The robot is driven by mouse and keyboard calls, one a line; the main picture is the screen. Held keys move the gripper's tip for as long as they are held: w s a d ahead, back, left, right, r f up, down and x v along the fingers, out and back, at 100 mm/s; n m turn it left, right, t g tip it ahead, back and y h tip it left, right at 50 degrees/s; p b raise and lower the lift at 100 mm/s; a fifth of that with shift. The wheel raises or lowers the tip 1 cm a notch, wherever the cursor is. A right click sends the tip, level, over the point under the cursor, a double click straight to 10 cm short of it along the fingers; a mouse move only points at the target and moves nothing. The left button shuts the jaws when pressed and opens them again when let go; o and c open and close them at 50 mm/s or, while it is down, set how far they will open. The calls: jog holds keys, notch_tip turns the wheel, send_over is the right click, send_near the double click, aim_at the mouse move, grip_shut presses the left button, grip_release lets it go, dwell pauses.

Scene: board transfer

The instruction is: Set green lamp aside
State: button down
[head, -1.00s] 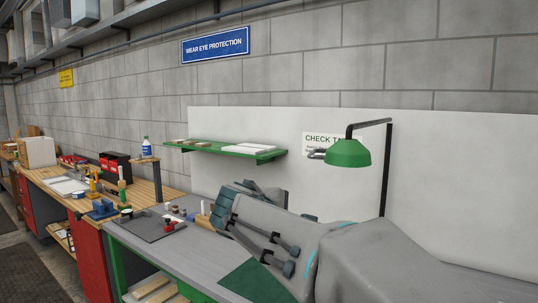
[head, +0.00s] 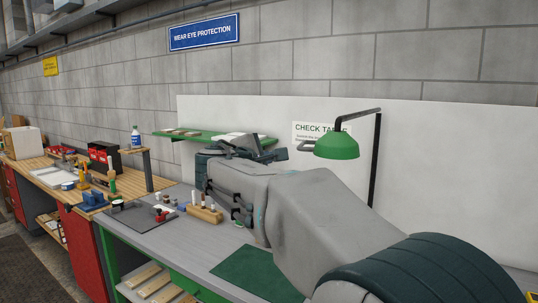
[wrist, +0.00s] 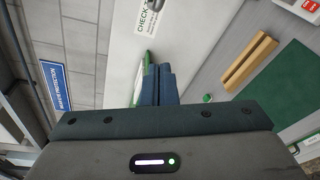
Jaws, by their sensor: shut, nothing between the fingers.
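The green lamp (head: 338,146) hangs from a dark bracket arm on a post in front of the white back panel, with a grey loop handle at its left side. My gripper (head: 278,154) is raised over the bench, just left of the lamp and in front of the shelf's right end in the picture. Its dark blue fingers (wrist: 158,86) are shut together and empty in the wrist view. They look apart from the lamp handle. The lamp's green shade does not show clearly in the wrist view.
A green shelf (head: 196,137) holding flat boards is on the back panel. Below are a wooden block with several pegs (head: 205,213), a dark tray (head: 140,215) and a green mat (head: 255,272). A check table sign (wrist: 148,14) is on the panel. The grey bench (head: 190,237) is partly clear.

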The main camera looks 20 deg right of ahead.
jog(key=w+d+p, duration=0.2)
jog(key=d+p, duration=0.1)
jog(key=d, duration=0.3)
jog(key=shift+d+r, duration=0.3)
jog(key=shift+d, duration=0.05)
